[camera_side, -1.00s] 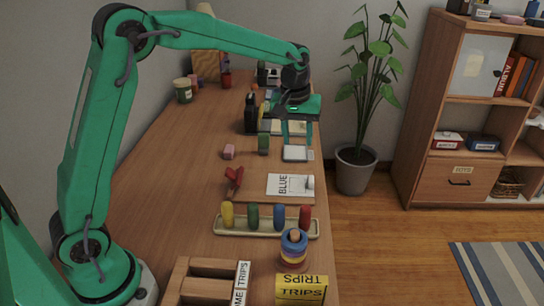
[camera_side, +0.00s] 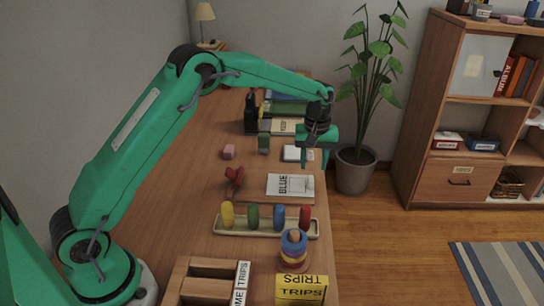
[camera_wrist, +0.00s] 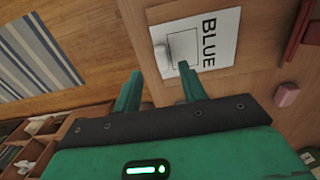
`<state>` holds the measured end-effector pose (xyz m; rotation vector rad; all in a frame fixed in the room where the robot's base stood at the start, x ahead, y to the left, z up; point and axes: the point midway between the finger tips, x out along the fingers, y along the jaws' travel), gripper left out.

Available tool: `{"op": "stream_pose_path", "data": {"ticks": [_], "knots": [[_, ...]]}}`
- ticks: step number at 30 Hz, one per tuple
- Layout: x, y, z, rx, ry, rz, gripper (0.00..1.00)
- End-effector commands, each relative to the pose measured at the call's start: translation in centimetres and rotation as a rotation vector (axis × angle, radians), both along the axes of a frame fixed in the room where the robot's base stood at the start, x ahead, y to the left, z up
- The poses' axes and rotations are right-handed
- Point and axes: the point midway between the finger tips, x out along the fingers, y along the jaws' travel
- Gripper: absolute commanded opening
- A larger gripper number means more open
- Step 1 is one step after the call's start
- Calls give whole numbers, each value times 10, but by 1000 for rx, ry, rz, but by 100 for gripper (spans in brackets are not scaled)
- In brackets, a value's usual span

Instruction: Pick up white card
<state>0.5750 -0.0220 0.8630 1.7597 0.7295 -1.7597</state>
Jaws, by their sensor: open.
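A small white card (camera_side: 292,153) lies flat near the table's right edge in the side view, with my gripper just to its right. My gripper (camera_side: 314,162) points down near that edge, its two green fingers apart and nothing visible between them. A larger white sheet marked BLUE (camera_side: 288,186) lies nearer the camera, with a small pale object (camera_side: 310,184) at its right side. In the wrist view, the fingers of my gripper (camera_wrist: 158,72) are apart below the BLUE sheet (camera_wrist: 215,40). I cannot make out the small card there; the gripper body covers much of that view.
A pink block (camera_side: 228,152), a red piece (camera_side: 234,176) and a green block (camera_side: 264,143) stand to the left. A peg board (camera_side: 225,230) and a ring stack (camera_side: 293,250) are nearer the camera. The floor lies beyond the table's right edge.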

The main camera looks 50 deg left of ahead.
Motion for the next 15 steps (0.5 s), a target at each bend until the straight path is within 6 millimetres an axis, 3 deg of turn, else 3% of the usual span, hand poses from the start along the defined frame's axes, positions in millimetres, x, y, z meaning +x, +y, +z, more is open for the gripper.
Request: {"op": "stream_pose_path", "data": {"ticks": [4,15], "knots": [[-1,0,-13,0,3,0,42],[-1,0,-22,0,1,-1,42]]}}
